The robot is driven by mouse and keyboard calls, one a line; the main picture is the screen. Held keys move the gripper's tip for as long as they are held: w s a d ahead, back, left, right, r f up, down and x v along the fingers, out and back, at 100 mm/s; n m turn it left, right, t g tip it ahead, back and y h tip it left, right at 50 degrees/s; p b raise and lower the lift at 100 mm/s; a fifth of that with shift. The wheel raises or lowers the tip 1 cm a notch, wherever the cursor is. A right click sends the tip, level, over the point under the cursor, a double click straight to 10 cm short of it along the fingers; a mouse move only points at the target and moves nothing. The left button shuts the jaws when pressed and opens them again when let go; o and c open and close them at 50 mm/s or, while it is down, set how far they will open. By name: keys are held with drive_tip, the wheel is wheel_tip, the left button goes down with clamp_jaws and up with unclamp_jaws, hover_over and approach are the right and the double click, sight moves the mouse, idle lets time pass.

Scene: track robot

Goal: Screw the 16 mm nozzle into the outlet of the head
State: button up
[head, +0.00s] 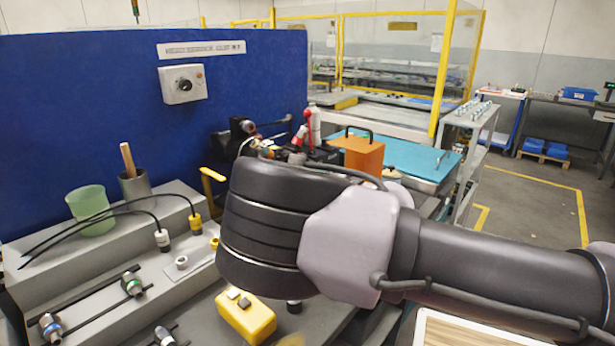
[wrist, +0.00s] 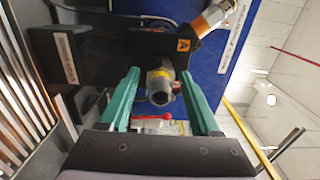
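In the wrist view, my gripper (wrist: 160,73) has two green fingers spread apart. Between them is a grey round piece (wrist: 161,88) with a dark opening facing the camera and a yellowish band behind it. A narrow gap shows beside the left finger. This piece is at the front of a dark head (wrist: 100,50) with an orange "A" label. I cannot tell whether the piece is the bare outlet or a nozzle in it. In the head view, my arm hides the gripper.
A red lever (wrist: 153,117) lies just below the round piece. An orange-and-metal cylinder (wrist: 213,16) sticks out at upper right. A blue panel (head: 130,120) stands behind the bench. A green cup (head: 90,210), cabled connectors (head: 162,240) and a yellow box (head: 246,318) crowd the bench.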

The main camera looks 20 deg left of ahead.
clamp_jaws()
drive_tip(key=m, duration=0.6)
drive_tip(key=shift+w+r, duration=0.1)
drive_tip(key=m, duration=0.4)
drive_tip(key=shift+m, duration=1.1)
